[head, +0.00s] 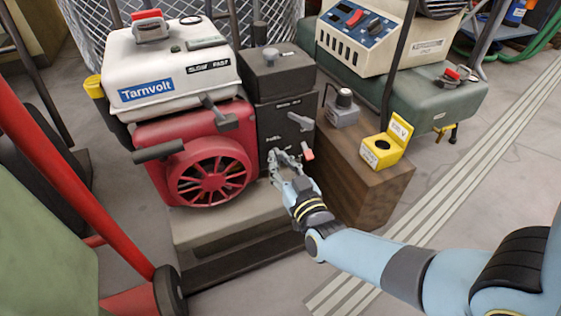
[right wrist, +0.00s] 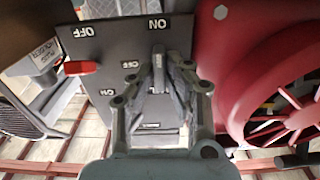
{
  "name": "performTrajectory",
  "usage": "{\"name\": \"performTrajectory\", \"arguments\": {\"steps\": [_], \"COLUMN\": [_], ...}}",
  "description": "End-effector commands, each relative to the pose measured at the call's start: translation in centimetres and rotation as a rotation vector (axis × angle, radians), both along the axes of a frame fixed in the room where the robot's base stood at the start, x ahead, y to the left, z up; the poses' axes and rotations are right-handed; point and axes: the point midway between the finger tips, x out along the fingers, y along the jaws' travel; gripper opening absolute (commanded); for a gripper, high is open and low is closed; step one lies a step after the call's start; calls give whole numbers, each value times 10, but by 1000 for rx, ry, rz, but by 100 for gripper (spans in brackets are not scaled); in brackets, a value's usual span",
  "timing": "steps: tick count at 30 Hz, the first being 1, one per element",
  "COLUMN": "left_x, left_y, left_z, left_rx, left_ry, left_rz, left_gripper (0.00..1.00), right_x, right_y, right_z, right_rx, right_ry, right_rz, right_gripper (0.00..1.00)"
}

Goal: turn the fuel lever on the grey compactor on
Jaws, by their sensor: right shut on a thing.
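The machine has a white tank (head: 165,65), a red engine (head: 150,130) and a dark grey control panel (head: 285,130) on a grey base. In the right wrist view the panel (right wrist: 105,50) bears ON and OFF marks. My right gripper (head: 281,158) is at the panel's lower part. In the right wrist view its fingers (right wrist: 158,88) are shut on a small grey lever (right wrist: 158,62), partly hidden between them. A red-tipped lever (head: 308,153) is just right of the gripper; it also shows in the right wrist view (right wrist: 82,68). My left gripper is out of view.
A wooden block (head: 375,190) with a yellow holder (head: 387,147) and a grey device (head: 342,108) stands close right of the panel. A dark lever (head: 300,121) juts out above the gripper. The red fan guard (head: 211,172) is left. Striped floor (head: 455,165) is clear at right.

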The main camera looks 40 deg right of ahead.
Motion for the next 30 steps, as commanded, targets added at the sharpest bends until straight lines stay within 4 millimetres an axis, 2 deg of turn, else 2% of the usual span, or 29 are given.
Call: {"name": "performTrajectory", "arguments": {"steps": [3,4,8,9,17,20,30], "left_x": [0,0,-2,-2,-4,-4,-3], "left_y": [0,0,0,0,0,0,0], "left_z": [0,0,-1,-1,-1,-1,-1], "left_rx": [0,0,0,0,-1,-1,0], "left_ry": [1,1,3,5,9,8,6], "left_rz": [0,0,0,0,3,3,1], "left_gripper": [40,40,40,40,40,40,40], "right_x": [-1,-1,-1,-1,-2,-13,-66], "right_y": [0,0,0,0,1,3,16], "right_z": [-2,-2,-2,-1,-1,-2,-2], "right_rx": [3,3,2,2,0,2,2], "right_ry": [5,5,4,4,2,4,4], "right_rz": [-1,-1,-1,-1,0,0,-1], "right_gripper": [0,17,34,36,36,36,36]}}
